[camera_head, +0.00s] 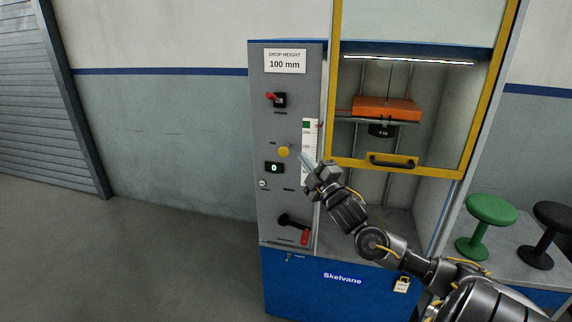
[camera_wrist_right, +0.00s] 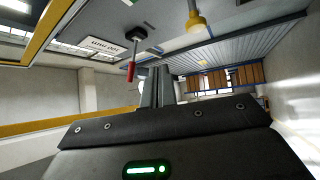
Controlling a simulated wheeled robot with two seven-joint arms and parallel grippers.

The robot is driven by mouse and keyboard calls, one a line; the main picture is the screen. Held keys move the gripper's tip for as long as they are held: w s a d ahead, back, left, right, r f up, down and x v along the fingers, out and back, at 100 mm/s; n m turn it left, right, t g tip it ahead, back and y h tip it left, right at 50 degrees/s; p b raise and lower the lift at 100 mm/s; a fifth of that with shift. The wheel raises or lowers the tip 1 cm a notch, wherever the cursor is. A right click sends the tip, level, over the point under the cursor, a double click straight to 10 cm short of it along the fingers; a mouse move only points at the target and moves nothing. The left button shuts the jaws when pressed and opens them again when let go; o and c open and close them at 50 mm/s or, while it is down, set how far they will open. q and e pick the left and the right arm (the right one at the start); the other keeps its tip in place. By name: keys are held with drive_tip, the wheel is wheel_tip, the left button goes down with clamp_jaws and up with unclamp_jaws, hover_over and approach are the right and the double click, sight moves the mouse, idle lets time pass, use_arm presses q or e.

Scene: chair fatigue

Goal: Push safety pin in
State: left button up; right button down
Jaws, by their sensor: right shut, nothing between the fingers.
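A round yellow knob (camera_head: 283,151) sticks out of the grey control panel (camera_head: 265,215). It may be the head of the safety pin, but I cannot tell for sure. It also shows at the top of the right wrist view (camera_wrist_right: 196,21). My right gripper (camera_head: 306,158) is shut and empty, just right of the knob and apart from it in the head view. Its closed fingers (camera_wrist_right: 157,86) point toward the panel area in the wrist view. An orange carriage (camera_head: 386,108) sits high inside the cabinet behind the yellow-framed door. My left gripper is out of view.
A red-handled switch (camera_head: 277,99) sits above the knob. Green (camera_head: 490,210) and black stools stand right. Floor at left is clear.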

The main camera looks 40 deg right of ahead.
drive_tip(key=s+a+f+n+g+y, duration=0.2)
drive_tip(key=a+n+g, duration=0.1)
drive_tip(key=a, duration=0.2)
drive_tip(key=shift+g+h, duration=0.3)
drive_tip(key=shift+h, duration=0.4)
drive_tip(key=shift+w+d+f+p, duration=0.15)
drive_tip(key=shift+w+d+p, duration=0.75)
drive_tip(key=shift+w, duration=1.1)
drive_tip(key=shift+w+d+f+p, duration=0.15)
drive_tip(key=shift+w+d+p, duration=0.75)
drive_tip(key=shift+w, duration=1.1)
drive_tip(key=shift+w+d+f+p, duration=0.15)
drive_tip(key=shift+w+d+p, duration=0.45)
drive_tip(key=shift+w+d, duration=1)
drive_tip(key=shift+w+a, duration=0.4)
drive_tip(key=d, duration=0.1)
drive_tip(key=w+d, duration=0.2)
drive_tip(key=shift+d+r+b, duration=0.2)
drive_tip(key=shift+r+b, duration=0.05)
drive_tip(key=shift+b, duration=0.1)
